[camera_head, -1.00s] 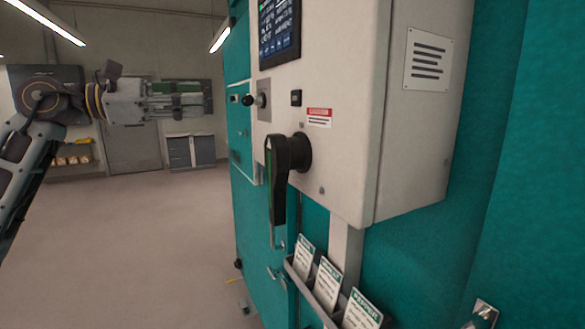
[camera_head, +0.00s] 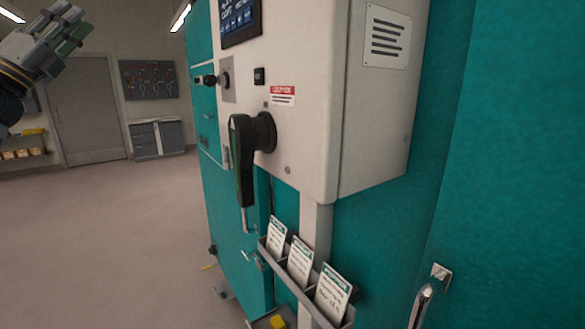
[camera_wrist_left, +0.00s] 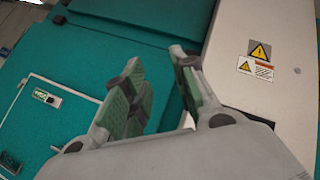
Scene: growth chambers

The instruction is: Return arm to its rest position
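My left gripper (camera_head: 72,22) is at the upper left of the head view, raised and tilted up to the right. It is clear of the teal chamber and its control box. In the left wrist view its two green-padded fingers (camera_wrist_left: 160,88) stand apart with nothing between them, and the teal chamber surface shows behind. Most of the left arm is outside the head view. My right gripper is not in view.
The white control box (camera_head: 373,120) carries a black lever handle (camera_head: 242,160) pointing down. A card rack (camera_head: 305,298) hangs below it. The teal chamber (camera_head: 500,150) fills the right. Open floor (camera_head: 110,240) lies at left, with a grey cabinet (camera_head: 157,138) behind.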

